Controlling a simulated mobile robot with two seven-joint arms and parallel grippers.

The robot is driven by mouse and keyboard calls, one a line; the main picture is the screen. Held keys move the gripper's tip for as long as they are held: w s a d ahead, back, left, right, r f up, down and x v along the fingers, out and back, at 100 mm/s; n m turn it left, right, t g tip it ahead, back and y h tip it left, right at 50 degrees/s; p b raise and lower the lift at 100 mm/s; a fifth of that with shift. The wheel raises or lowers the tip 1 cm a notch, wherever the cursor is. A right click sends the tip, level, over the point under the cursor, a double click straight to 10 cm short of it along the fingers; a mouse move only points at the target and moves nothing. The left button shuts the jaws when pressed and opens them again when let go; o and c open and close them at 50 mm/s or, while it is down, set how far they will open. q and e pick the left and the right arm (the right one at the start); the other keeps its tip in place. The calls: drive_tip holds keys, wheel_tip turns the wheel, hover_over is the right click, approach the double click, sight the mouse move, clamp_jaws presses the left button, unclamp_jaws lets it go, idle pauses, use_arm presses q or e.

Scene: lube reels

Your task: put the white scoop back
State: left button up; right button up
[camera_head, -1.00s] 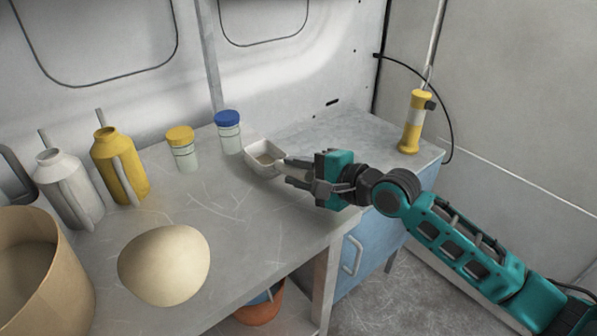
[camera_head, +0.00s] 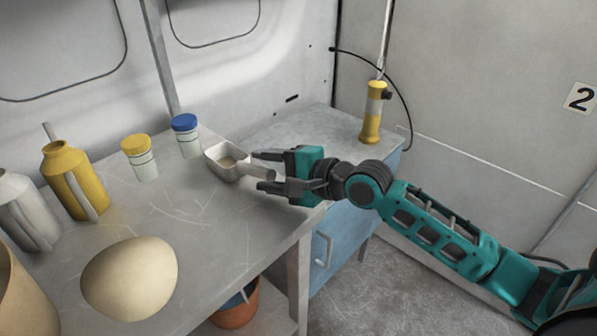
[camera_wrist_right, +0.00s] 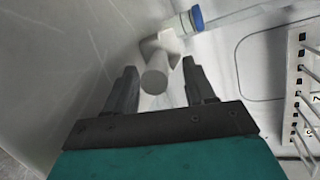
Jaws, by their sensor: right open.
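The white scoop (camera_head: 226,162) rests on the grey bench top, a small square bowl with its short, round handle pointing right, towards my right gripper. My right gripper (camera_head: 260,171) is open, its two dark fingers apart on either side of the handle. In the right wrist view the scoop (camera_wrist_right: 162,43) lies ahead of my gripper (camera_wrist_right: 157,72), and the handle end shows in the gap, with space visible to each finger. My left gripper is not in view.
A blue-lidded jar (camera_head: 187,138) and a yellow-lidded jar (camera_head: 141,160) stand left of the scoop. Yellow (camera_head: 72,182) and grey (camera_head: 25,212) jugs and a pale rounded object (camera_head: 130,278) are further left. A yellow-handled tool (camera_head: 373,115) stands at the back right.

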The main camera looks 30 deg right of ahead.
drive_tip(key=v, duration=0.8)
drive_tip(key=shift+s+d, duration=0.2)
drive_tip(key=shift+s, duration=0.05)
drive_tip(key=shift+v, duration=0.8)
drive_tip(key=shift+r, duration=0.1)
